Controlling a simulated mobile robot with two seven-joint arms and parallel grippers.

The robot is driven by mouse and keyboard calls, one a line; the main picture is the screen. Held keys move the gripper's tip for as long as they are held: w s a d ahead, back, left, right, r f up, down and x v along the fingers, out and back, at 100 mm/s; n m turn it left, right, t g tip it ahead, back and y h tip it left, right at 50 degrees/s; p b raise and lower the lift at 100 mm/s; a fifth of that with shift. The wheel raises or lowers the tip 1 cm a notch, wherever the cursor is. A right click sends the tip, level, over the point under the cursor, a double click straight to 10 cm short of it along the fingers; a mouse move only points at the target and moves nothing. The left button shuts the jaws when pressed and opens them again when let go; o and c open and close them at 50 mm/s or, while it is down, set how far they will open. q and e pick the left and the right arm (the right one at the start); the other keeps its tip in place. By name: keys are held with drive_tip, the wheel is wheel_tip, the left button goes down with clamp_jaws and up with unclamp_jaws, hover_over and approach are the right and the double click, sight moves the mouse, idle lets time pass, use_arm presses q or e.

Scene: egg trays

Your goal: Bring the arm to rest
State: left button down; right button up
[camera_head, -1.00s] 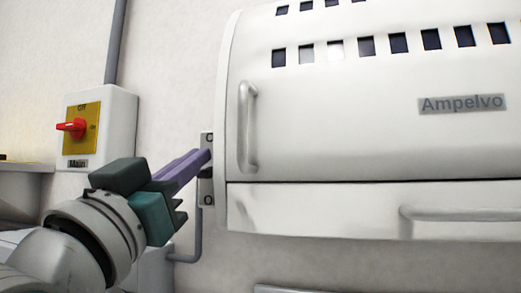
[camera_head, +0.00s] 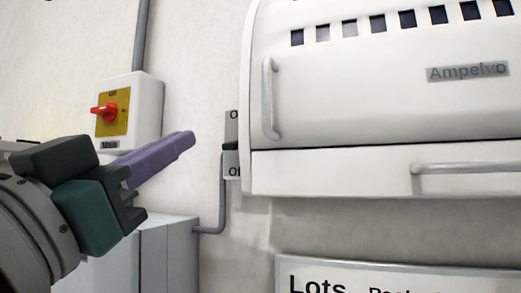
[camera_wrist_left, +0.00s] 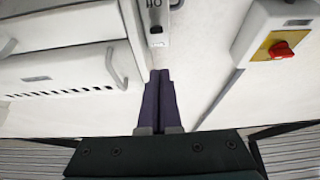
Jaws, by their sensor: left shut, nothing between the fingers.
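My left gripper (camera_head: 188,138) comes in from the left in the head view. Its purple fingers are together, with nothing between them. The fingers also show in the left wrist view (camera_wrist_left: 160,76), lying side by side. A grey switch plate (camera_head: 232,128) with a dark toggle is on the side of the white Ampelvo machine (camera_head: 350,125). The fingertips are apart from the plate, to its left in the head view. The plate is also at the top of the left wrist view (camera_wrist_left: 157,25). My right gripper is in neither view.
A white box with a red rotary switch (camera_head: 108,111) is on the wall behind my left arm. A pale grey cabinet (camera_head: 170,255) stands below, with a grey pipe (camera_head: 221,205) running to the plate. A sign (camera_head: 390,278) reading "Lots" is at the bottom.

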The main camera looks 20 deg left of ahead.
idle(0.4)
use_arm(q)
wheel_tip(320, 180, down, 17)
drive_tip(key=g, duration=0.8)
drive_tip(key=s+f+m+g, duration=0.1)
drive_tip(key=s+f+g, duration=1)
drive_tip(key=s+f, duration=0.6)
wheel_tip(320, 180, up, 18)
drive_tip(key=s+g+p, duration=0.1)
drive_tip(key=p, duration=1.7)
drive_tip(key=shift+s+d+m+y, duration=0.15)
drive_tip(key=shift+m+y, duration=0.15)
